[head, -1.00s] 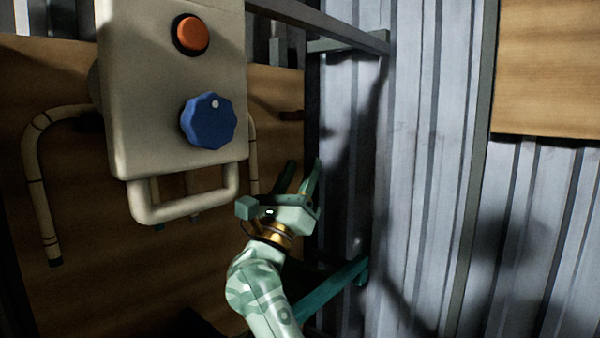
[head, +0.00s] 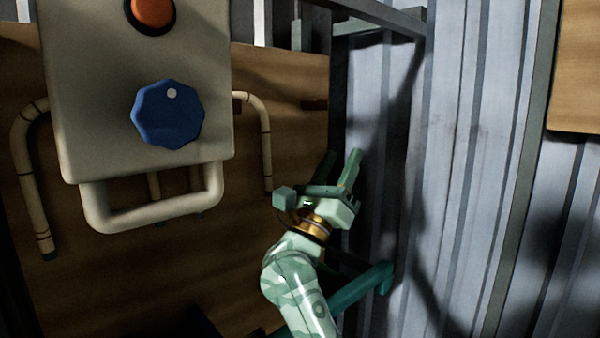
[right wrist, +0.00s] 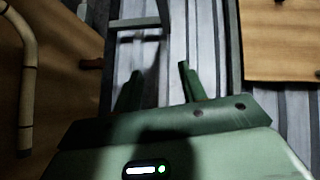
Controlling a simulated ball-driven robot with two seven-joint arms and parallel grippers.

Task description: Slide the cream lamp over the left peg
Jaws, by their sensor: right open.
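A cream box (head: 90,110) with a blue knob (head: 167,115), an orange button (head: 150,12) and a looped cream handle (head: 150,220) fills the upper left of the head view. I cannot tell whether it is the cream lamp. No left peg can be made out clearly. My right gripper (head: 340,160) is open and empty, right of the box and apart from it in the picture. Its two green fingers also show in the right wrist view (right wrist: 160,75), with nothing between them. My left gripper is not in view.
Bent cream canes (head: 30,170) with dark bands stand in front of a wooden board (head: 100,290), partly behind the box. A grey metal frame (head: 375,15) is at the top. Corrugated metal (head: 470,130) lies to the right, with another wooden panel (head: 580,80) at upper right.

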